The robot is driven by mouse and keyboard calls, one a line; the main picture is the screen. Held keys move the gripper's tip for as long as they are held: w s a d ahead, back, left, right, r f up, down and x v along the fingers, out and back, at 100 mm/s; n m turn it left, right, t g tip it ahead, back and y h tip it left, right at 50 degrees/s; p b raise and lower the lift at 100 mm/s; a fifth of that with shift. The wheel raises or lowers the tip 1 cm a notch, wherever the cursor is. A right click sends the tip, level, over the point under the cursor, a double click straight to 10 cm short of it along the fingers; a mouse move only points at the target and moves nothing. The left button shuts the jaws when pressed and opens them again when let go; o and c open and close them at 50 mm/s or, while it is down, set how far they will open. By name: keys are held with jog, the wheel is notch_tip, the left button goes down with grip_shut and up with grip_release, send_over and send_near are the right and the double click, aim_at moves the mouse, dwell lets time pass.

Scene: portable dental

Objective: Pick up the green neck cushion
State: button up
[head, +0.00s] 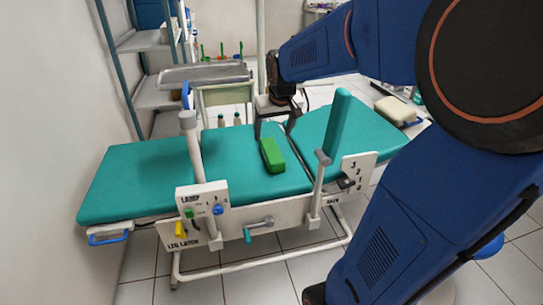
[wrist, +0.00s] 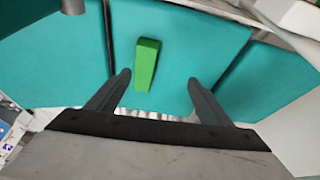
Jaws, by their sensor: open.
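The green neck cushion (head: 272,154) is a bright green block lying on the middle section of the teal dental couch (head: 130,180). In the wrist view the cushion (wrist: 147,64) lies lengthwise, ahead of and between my two fingers. My gripper (head: 273,130) is at the far side of the cushion in the head view, with its fingers spread. In the wrist view my gripper (wrist: 158,82) is open and empty. The cushion appears apart from both fingers.
Posts with handles rise at the couch's near edge, by the lamp panel (head: 203,197) and the arm panel (head: 357,174). A teal upright pad (head: 336,122) stands right of the cushion. A metal tray (head: 205,74) is behind the couch. The couch's left section is clear.

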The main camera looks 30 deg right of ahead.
send_near(272, 150)
jog(key=shift+m, duration=0.4)
jog(key=x, duration=1)
jog(key=shift+w+d+f, duration=0.1)
jog(key=shift+w+f, duration=0.1)
jog(key=shift+w, duration=0.05)
jog(key=c, duration=1.2)
